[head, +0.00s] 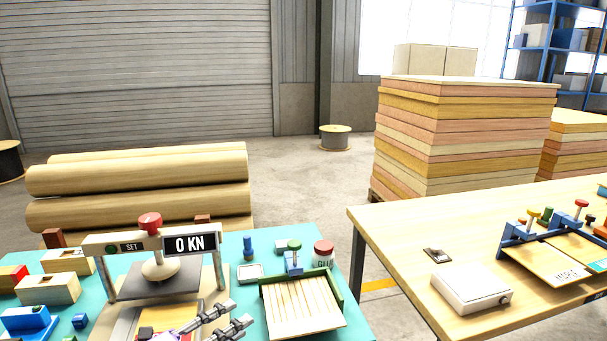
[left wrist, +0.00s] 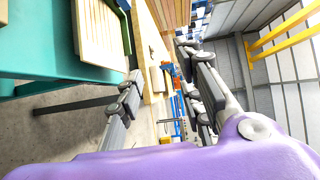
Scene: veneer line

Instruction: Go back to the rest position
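My left gripper (head: 238,313) is low in the head view, in front of the press (head: 160,268) and left of the slatted tray (head: 300,310). Its two grey fingers point right and are apart. In the left wrist view the gripper (left wrist: 160,65) also shows its fingers spread, with nothing between them. The press has a red knob and a display reading 0 KN. My right gripper is in neither view.
The teal table (head: 245,325) holds a glue jar (head: 323,254), wooden blocks (head: 48,289) and a blue fixture (head: 27,322). A wooden table (head: 400,230) stands right, with a white box (head: 470,290) and a blue-framed fixture. A floor gap separates the tables.

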